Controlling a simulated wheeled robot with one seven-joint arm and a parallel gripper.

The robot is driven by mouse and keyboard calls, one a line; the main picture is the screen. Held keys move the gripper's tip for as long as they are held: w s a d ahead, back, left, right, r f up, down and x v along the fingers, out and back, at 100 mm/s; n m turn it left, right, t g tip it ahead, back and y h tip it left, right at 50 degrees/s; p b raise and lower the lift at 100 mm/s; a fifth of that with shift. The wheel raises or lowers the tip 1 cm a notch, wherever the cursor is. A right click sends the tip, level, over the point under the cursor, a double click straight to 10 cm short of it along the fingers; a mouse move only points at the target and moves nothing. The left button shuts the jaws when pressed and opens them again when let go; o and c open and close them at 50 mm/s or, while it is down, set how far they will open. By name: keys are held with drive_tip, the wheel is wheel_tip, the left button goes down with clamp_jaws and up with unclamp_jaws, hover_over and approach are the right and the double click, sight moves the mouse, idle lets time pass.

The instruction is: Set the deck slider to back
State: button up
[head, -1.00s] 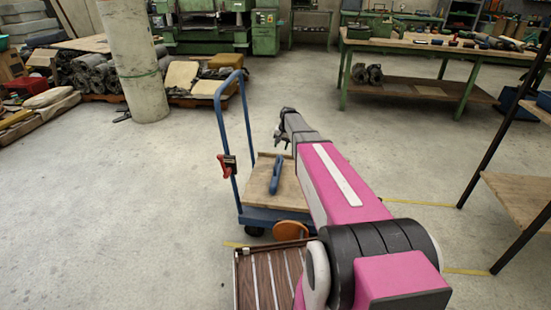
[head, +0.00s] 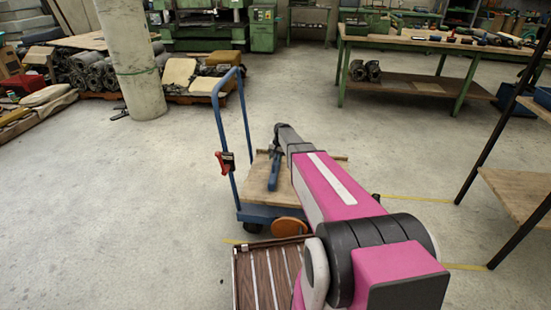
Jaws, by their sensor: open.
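A blue trolley (head: 265,213) with a wooden deck (head: 257,178) stands in front of me. A long blue piece (head: 274,174) on the deck looks like the deck slider. It runs lengthwise near the deck's middle. My gripper (head: 277,149) is small in the view, at the far end of my pink arm, over the far part of the deck near the slider's far end. It is open. I cannot tell whether it touches the slider. My arm hides the deck's right side.
The trolley's blue push handle (head: 219,125) rises at left, with a red and black piece (head: 226,162) on its post. A shelf (head: 520,192) stands at right. Open floor lies left.

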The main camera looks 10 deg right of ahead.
clamp_jaws()
drive_tip(key=w+a, duration=0.4)
drive_tip(key=a, duration=0.9)
drive_tip(key=shift+w+a, duration=0.15)
unclamp_jaws()
drive_tip(key=shift+a, duration=0.1)
wheel_tip(320, 180, up, 11)
drive_tip(key=d, duration=0.2)
drive_tip(key=shift+s+f, duration=0.15)
drive_tip(key=shift+s, duration=0.2)
drive_tip(key=shift+d, duration=0.1)
